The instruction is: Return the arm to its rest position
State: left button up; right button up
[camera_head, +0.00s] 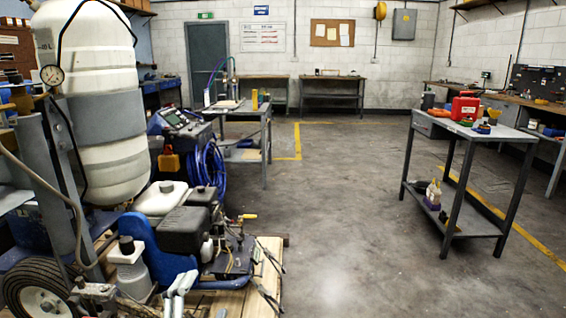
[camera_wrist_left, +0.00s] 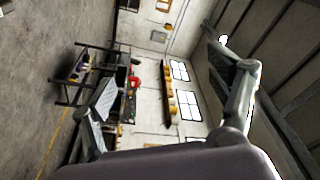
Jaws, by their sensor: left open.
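My left gripper (camera_wrist_left: 160,78) shows large in the left wrist view, with its two grey fingers spread wide apart. Nothing is between the fingers; a workbench and the wall show in the gap behind them. In the head view, pale grey parts low at the left, in front of the line striper machine (camera_head: 184,230), may be this gripper, but I cannot tell clearly. My right gripper is in neither view.
The striper, with a large white tank (camera_head: 100,110) and a wheel (camera_head: 40,292), fills the left side. A grey table (camera_head: 480,132) with a red case (camera_head: 466,107) stands at the right. A smaller table (camera_head: 240,109) stands further back. The concrete floor between is clear.

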pick_arm(q)
jog(key=s+a+f+n+g+y, duration=0.2)
jog(key=a+f+n+g, duration=0.1)
jog(key=f, duration=0.3)
jog(key=s+a+f+n+g+y, duration=0.2)
jog(key=s+f+n, duration=0.1)
jog(key=f+n, duration=0.15)
jog(key=s+f+n+g, duration=0.2)
jog(key=s+f+g, duration=0.4)
jog(key=s, duration=0.4)
jog(key=s+f+n+g, duration=0.3)
jog(key=s+f+g, duration=0.1)
jog(key=s+f, duration=0.55)
notch_tip(320, 180, down, 26)
jog(key=s+g, duration=0.2)
jog(key=s, duration=0.1)
jog(key=s+a+p, duration=0.1)
jog(key=s+p, duration=0.6)
jog(key=s, duration=0.1)
jog(key=s+a+g+p, duration=0.1)
jog(key=s+a+p, duration=0.1)
jog(key=s+p, duration=0.5)
jog(key=shift+s+a+m+h+p, duration=0.3)
jog(key=shift+s+m+p, duration=0.1)
jog(key=shift+p, duration=0.35)
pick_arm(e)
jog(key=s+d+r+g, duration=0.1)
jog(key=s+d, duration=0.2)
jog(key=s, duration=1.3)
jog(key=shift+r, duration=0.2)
